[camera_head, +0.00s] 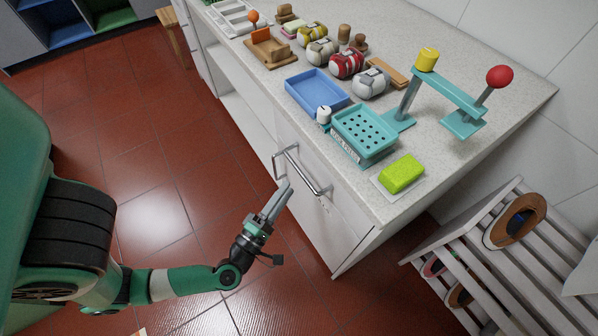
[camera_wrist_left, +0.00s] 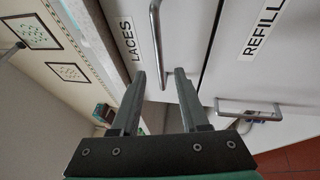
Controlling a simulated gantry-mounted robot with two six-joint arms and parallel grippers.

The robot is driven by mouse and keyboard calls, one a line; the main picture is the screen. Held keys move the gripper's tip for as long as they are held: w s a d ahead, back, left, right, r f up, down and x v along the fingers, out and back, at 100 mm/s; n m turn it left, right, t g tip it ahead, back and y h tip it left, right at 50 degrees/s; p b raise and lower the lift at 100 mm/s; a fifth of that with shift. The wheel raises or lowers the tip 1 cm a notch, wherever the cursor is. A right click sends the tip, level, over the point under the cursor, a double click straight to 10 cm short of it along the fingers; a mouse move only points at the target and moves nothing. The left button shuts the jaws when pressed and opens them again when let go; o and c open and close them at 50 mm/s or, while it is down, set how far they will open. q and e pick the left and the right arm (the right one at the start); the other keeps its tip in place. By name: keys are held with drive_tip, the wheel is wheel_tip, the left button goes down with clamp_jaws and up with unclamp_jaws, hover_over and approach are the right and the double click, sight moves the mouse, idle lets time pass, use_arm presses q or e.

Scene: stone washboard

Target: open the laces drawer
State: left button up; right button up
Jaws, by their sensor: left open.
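In the left wrist view the drawer front marked LACES (camera_wrist_left: 130,38) is white and appears closed. Its metal bar handle (camera_wrist_left: 156,35) runs down the picture, its lower end showing just beyond the gap between my fingertips. My left gripper (camera_wrist_left: 160,80) is open with nothing between its fingers. In the head view my left gripper (camera_head: 284,188) is in front of the white cabinet, close to the bar handles, one of which (camera_head: 308,178) shows clearly. I cannot tell whether a finger touches a handle. My right gripper is not in view.
A front marked REFILL (camera_wrist_left: 263,28) is beside it, and another handle (camera_wrist_left: 245,113) shows below. The counter (camera_head: 420,135) holds a blue tray (camera_head: 316,83), a teal perforated tray (camera_head: 365,150) and a green sponge (camera_head: 402,173). A slatted rack (camera_head: 500,265) stands to the right.

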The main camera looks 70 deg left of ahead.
sight(299, 171)
use_arm(q)
drive_tip(key=b+x, duration=0.1)
drive_tip(key=x, duration=0.6)
drive_tip(key=shift+w+a, duration=0.1)
drive_tip(key=shift+w, duration=0.1)
drive_tip(key=shift+c, duration=0.2)
clamp_jaws()
idle(0.9)
